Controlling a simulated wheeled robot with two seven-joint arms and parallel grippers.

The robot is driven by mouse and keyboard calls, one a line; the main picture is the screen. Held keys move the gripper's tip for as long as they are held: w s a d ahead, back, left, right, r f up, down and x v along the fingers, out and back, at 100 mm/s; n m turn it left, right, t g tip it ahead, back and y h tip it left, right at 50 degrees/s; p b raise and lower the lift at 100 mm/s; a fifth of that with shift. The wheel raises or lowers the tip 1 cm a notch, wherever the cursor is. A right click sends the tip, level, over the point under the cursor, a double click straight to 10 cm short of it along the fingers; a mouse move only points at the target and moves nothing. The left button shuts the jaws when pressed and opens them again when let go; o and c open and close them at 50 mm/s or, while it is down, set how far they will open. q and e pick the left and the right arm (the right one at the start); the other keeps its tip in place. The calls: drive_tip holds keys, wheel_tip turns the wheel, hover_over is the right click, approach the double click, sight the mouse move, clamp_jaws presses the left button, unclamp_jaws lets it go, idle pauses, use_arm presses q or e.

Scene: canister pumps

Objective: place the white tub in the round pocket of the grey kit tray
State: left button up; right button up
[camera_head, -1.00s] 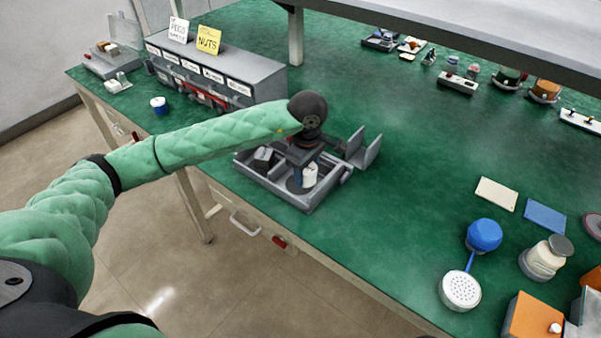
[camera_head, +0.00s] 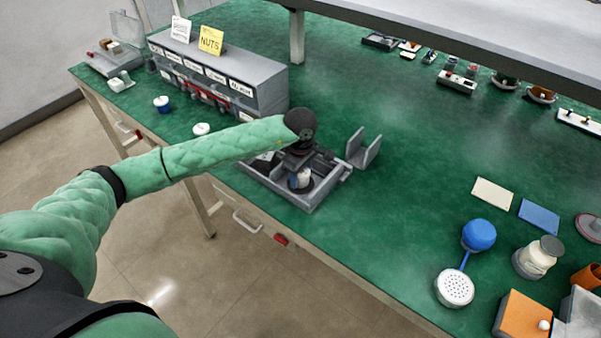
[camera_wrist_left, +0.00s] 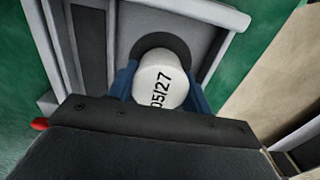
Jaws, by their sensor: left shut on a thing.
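The white tub (camera_head: 301,180) is upright over the grey kit tray (camera_head: 309,207), at its round pocket. In the left wrist view, the tub (camera_wrist_left: 160,82) shows its white top with the print "05/27". The dark round pocket (camera_wrist_left: 158,51) shows beyond the tub's far edge. I cannot tell whether the tub's base is inside it or just above. My left gripper (camera_head: 299,172) points down over the tray, shut on the tub. Its blue fingers (camera_wrist_left: 161,95) stand on both sides of the tub. My right gripper is not in view.
A grey drawer cabinet (camera_head: 235,72) stands behind the arm. A grey upright holder (camera_head: 362,150) stands right of the tray. A white-topped item (camera_head: 201,129) and a blue-and-white tub (camera_head: 162,104) are left.

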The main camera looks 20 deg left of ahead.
use_arm(q)
drive_tip(key=shift+f, duration=0.2)
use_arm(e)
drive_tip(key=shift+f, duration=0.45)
use_arm(q)
drive_tip(key=shift+f, duration=0.1)
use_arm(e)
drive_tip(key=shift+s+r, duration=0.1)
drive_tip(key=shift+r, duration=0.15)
use_arm(q)
drive_tip(key=o, duration=1)
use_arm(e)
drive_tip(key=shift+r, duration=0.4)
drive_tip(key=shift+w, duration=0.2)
